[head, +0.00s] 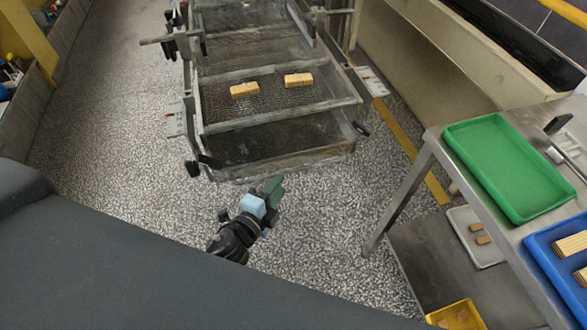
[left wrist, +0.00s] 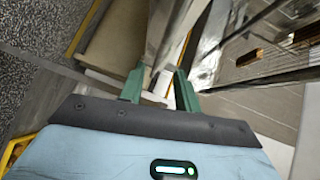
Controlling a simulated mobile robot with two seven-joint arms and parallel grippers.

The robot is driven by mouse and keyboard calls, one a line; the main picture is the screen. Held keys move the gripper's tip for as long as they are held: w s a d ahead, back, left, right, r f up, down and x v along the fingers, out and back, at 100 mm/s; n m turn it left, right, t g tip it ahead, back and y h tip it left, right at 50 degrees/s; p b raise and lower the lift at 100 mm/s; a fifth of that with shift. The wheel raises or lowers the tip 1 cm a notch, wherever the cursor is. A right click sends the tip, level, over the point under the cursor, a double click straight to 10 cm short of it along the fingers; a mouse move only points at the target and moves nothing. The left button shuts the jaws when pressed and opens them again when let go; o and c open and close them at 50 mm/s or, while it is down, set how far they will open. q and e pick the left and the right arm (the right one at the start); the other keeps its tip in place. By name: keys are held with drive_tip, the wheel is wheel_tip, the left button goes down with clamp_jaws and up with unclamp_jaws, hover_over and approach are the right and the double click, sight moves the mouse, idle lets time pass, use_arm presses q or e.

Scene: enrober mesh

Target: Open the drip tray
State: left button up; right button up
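The enrober frame stands ahead in the head view, with a wire mesh (head: 275,98) carrying two wafer-like pieces (head: 299,80). Below it is a dark, shallow metal tray (head: 270,143), which looks like the drip tray; its front rim (head: 285,166) faces me. My left gripper (head: 272,188) is just in front of this rim, near its middle; contact cannot be told. In the left wrist view its green fingers (left wrist: 158,88) are apart, with metal edges and a pale strip showing between and beyond them. No firm hold shows. My right gripper is not in view.
A steel table (head: 428,160) at right bears a green tray (head: 510,165) and a blue tray (head: 540,250). A yellow bin (head: 455,316) and a white tray (head: 475,238) are lower down. Speckled floor (head: 310,230) is clear in front of the machine.

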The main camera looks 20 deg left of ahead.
sight(292, 171)
use_arm(q)
drive_tip(key=shift+x, duration=3.8)
clamp_jaws()
